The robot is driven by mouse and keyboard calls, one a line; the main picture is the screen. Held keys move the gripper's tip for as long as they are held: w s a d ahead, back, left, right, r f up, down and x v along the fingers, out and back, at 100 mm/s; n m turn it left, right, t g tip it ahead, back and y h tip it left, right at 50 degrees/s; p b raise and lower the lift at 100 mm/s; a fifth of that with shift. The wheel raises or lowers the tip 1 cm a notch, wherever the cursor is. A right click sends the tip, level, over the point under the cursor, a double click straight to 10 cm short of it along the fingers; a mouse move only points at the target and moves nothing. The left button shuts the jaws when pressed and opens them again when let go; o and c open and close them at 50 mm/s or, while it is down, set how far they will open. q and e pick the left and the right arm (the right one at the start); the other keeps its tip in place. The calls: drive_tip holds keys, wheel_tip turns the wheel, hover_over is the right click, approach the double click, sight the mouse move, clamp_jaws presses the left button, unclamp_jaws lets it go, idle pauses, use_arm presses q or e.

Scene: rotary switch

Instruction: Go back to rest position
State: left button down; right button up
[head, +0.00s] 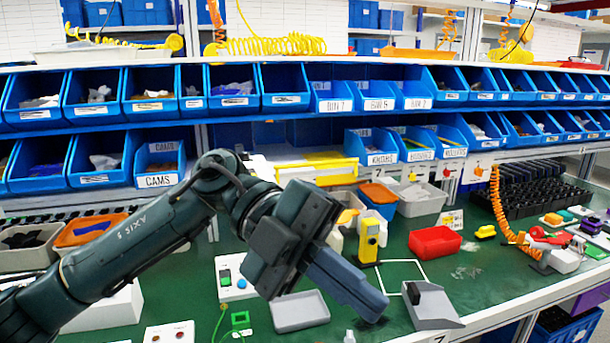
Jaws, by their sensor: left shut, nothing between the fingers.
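My left arm comes in from the left, and my left gripper (374,310) is shut and empty. I cannot tell whether the fingertips touch the worktop. A yellow device with a knob (371,236) stands upright just behind the gripper, apart from the fingers. My right gripper is out of view.
A white box with buttons (229,277) stands left of the gripper. A red bin (435,242) and a white square outline (420,263) lie to the right. Blue bins (285,88) line the shelves behind. The green worktop (480,290) has clear room at the right.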

use_arm(q)
drive_tip(key=w+a+f+n+t+h, duration=0.1)
drive_tip(key=w+f+n+t+h, duration=0.3)
drive_tip(key=w+n+t+h, duration=0.8)
drive_tip(key=w+a+f+n+t+y, duration=0.1)
drive_tip(key=a+f+n+t+y, duration=0.25)
drive_tip(key=f+n+t, duration=0.4)
drive_tip(key=w+a+f+n+t+y, duration=0.1)
drive_tip(key=a+f+n+t+y, duration=0.2)
drive_tip(key=f+n+t+y, duration=0.4)
drive_tip(key=s+a+f+n+g+y, duration=0.1)
drive_tip(key=s+a+f+n+y, duration=0.2)
drive_tip(key=f, duration=0.5)
drive_tip(key=s+a+f+n+g+y, duration=0.1)
drive_tip(key=a+f+n+y, duration=0.35)
drive_tip(key=f, duration=0.35)
drive_tip(key=s+a+f+g+y, duration=0.1)
drive_tip(key=s+a+f+g, duration=0.1)
drive_tip(key=s+f, duration=0.5)
drive_tip(key=s+a+f+n+g+y, duration=0.1)
drive_tip(key=s+a+f+g, duration=0.2)
drive_tip(key=s+f, duration=0.3)
drive_tip(key=shift+s+f+n+y, duration=0.3)
drive_tip(key=shift+s+f, duration=0.05)
drive_tip(key=shift+f, duration=0.15)
